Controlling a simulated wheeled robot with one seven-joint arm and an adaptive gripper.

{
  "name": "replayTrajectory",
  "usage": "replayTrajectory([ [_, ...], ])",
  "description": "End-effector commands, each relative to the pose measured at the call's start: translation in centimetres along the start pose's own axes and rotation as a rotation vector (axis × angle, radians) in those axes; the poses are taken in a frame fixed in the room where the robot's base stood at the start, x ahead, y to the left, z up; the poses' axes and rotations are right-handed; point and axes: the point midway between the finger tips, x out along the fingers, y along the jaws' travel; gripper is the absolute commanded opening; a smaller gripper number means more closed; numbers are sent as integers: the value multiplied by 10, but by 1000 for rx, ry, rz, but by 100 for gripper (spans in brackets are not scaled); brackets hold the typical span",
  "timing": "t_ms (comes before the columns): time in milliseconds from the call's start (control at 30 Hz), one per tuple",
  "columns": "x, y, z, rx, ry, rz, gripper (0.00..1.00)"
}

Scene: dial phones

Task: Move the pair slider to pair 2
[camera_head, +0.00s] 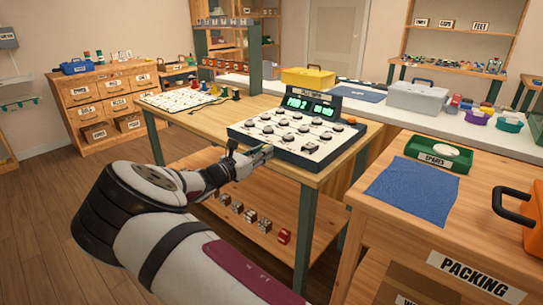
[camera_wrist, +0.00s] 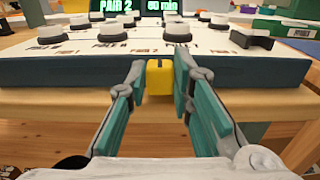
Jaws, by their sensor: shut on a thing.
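The pair slider's yellow knob (camera_wrist: 159,79) sits on the dark front face of the console, at the middle of the wrist view. My gripper (camera_wrist: 158,92) has its two green-padded fingers on either side of this knob and is shut on it. In the head view my gripper (camera_head: 262,152) is at the front edge of the console (camera_head: 318,152), and the knob is hard to make out there. The console's green display (camera_head: 308,105) reads "PAIR 2" on the left and what looks like "00 min" on the right; it also shows at the top of the wrist view (camera_wrist: 116,6).
Several white and dark knobs (camera_wrist: 123,32) stand on the console top. The console rests on a wooden table (camera_head: 185,121) with a white card and coloured pieces at its left. A packing bench (camera_head: 483,200) with a blue cloth (camera_head: 410,192) and green tray stands at right.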

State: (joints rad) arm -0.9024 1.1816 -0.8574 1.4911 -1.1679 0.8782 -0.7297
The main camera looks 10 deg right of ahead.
Motion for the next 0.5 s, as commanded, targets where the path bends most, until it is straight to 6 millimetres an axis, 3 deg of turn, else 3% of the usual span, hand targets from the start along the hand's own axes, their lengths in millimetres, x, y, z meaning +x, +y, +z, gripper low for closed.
replayTrajectory([
  [433, -1, 9, -1, 0, 2, 1, 0],
  [467, -1, 9, -1, 0, 2, 1, 26],
  [500, -1, 9, -1, 0, 2, 1, 35],
])
